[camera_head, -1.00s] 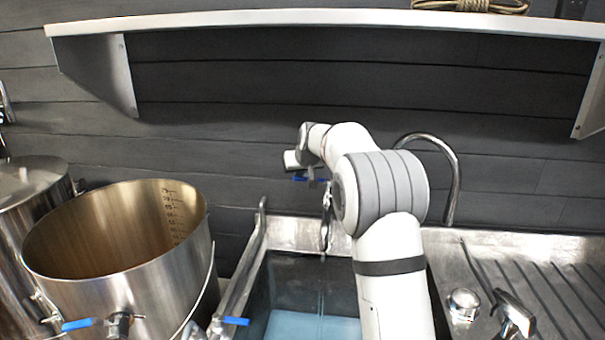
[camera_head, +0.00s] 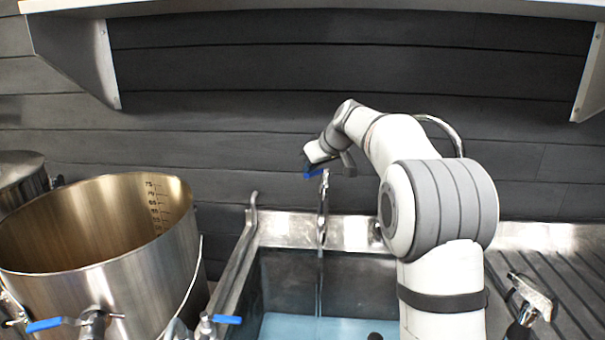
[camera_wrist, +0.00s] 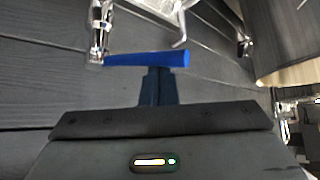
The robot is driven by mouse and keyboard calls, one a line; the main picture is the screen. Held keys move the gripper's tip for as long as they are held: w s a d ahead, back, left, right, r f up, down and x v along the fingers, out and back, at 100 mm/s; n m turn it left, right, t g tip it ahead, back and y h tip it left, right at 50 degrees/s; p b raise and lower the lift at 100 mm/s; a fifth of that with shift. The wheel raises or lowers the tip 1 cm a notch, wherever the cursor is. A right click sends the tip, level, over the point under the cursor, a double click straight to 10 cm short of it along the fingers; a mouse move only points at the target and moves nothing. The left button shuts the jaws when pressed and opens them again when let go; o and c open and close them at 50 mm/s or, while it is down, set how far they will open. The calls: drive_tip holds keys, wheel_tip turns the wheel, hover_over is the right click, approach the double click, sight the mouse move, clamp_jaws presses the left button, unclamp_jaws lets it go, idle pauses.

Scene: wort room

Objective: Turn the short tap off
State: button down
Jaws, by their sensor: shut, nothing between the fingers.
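The short tap (camera_head: 323,205) stands at the back edge of the sink, and a thin clear stream runs down from it. Its blue lever (camera_head: 313,173) points left in the head view, just below the end of my arm. In the wrist view the blue lever (camera_wrist: 147,60) lies crosswise, joined at its left end to the chrome tap (camera_wrist: 101,25). My gripper (camera_wrist: 160,73) is shut and empty. Its fingertips are at the lever's edge, near the middle and free end; I cannot tell whether they touch it.
The sink (camera_head: 280,268) has a bluish bottom. A large steel pot (camera_head: 110,255) with blue-handled valves stands at left. A taller curved tap (camera_head: 445,128) is behind my arm. A ribbed drainboard (camera_head: 565,275) with a chrome fitting (camera_head: 530,295) lies at right. A shelf hangs above.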

drive_tip(key=d+n, duration=0.1)
drive_tip(key=s+d+n+g+y+b, duration=0.1)
drive_tip(key=n, duration=0.1)
drive_tip(key=shift+s+d+f+y, duration=0.1)
drive_tip(key=shift+s+y, duration=0.1)
drive_tip(key=shift+y, duration=0.1)
drive_tip(key=shift+d, duration=0.4)
idle(0.3)
